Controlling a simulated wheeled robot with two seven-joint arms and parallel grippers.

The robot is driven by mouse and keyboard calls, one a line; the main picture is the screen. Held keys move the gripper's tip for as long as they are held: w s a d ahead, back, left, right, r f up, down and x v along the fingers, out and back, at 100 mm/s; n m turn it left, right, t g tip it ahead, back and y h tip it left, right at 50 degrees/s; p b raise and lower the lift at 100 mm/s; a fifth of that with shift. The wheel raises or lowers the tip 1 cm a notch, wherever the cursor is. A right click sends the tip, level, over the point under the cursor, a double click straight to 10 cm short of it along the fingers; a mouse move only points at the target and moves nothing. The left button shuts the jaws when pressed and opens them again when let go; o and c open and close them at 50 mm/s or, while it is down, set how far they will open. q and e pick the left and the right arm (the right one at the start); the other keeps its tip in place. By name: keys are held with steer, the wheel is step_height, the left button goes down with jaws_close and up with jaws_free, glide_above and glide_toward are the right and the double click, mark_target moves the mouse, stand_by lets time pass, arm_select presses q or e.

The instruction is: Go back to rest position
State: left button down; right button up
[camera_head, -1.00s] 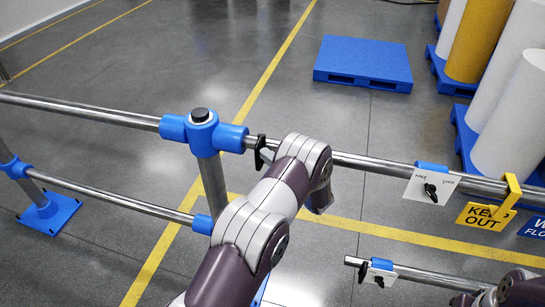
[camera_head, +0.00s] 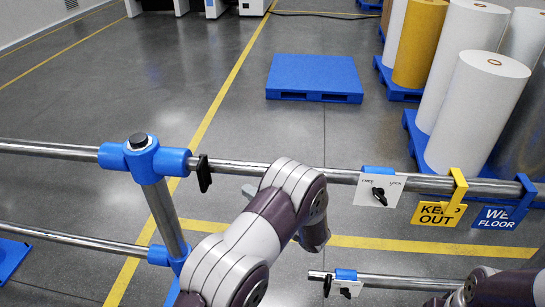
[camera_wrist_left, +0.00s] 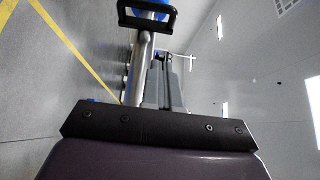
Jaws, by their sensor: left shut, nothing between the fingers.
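My left arm reaches up from the bottom centre of the head view, and its wrist bends at the upper rail. My left gripper (camera_head: 250,191) is mostly hidden behind the arm; only a small grey part shows by the rail. In the left wrist view its grey fingers (camera_wrist_left: 165,88) are together with nothing held. A black handle (camera_head: 203,173) on the rail stands to its left, apart from it; a black handle also shows at the top of the left wrist view (camera_wrist_left: 148,16). Part of my right arm shows at the bottom right; its gripper is out of view.
A steel rail (camera_head: 60,147) with a blue post joint (camera_head: 142,158) crosses in front of me. A latch plate (camera_head: 365,190), a KEEP OUT sign (camera_head: 437,214) and a floor sign (camera_head: 494,219) hang from it. A lower rail (camera_head: 400,282) ends near my arms. A blue pallet (camera_head: 314,78) lies beyond.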

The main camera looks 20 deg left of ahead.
arm_select(q)
steer(key=w+d+f+n+t+h, duration=0.25)
steer(key=d+f+h, duration=0.25)
steer(key=f+h, duration=0.35)
steer(key=s+d+f+n+g+h, duration=0.15)
steer(key=s+d+g+h, duration=0.25)
steer(key=s+d+h, duration=0.5)
steer(key=s+a+r+g+b, duration=0.1)
steer(key=s+a+r+g, duration=0.1)
steer(key=s+r, duration=0.3)
steer(key=s+a+r+g+b, duration=0.1)
steer(key=s+r, duration=0.4)
steer(key=s, duration=0.6)
steer(key=shift+a+g, duration=0.35)
steer(key=shift+a, duration=0.05)
